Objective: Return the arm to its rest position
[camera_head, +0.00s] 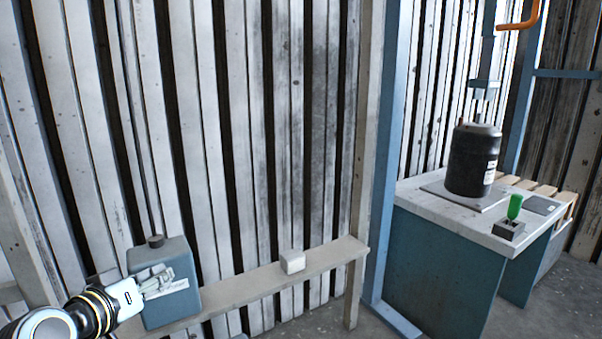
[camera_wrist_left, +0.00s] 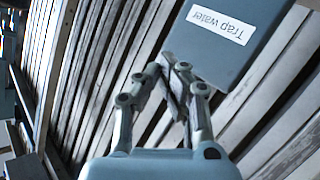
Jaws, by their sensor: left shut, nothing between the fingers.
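My left gripper (camera_head: 158,282) is at the lower left of the head view, in front of a blue-grey canister with a dark cap (camera_head: 172,259). In the left wrist view the gripper (camera_wrist_left: 172,72) has its fingers together with nothing between them. The canister (camera_wrist_left: 262,50) shows there at the upper right, with a white label reading "Trap water". The fingertips are close to the canister; I cannot tell whether they touch it. My right gripper is in neither view.
A narrow wooden shelf (camera_head: 236,291) along the plank wall carries the canister and a small white block (camera_head: 292,262). At the right, a table (camera_head: 416,198) holds a black drum (camera_head: 472,160) and a green-handled item (camera_head: 515,207). An orange pipe (camera_head: 528,22) hangs at the upper right.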

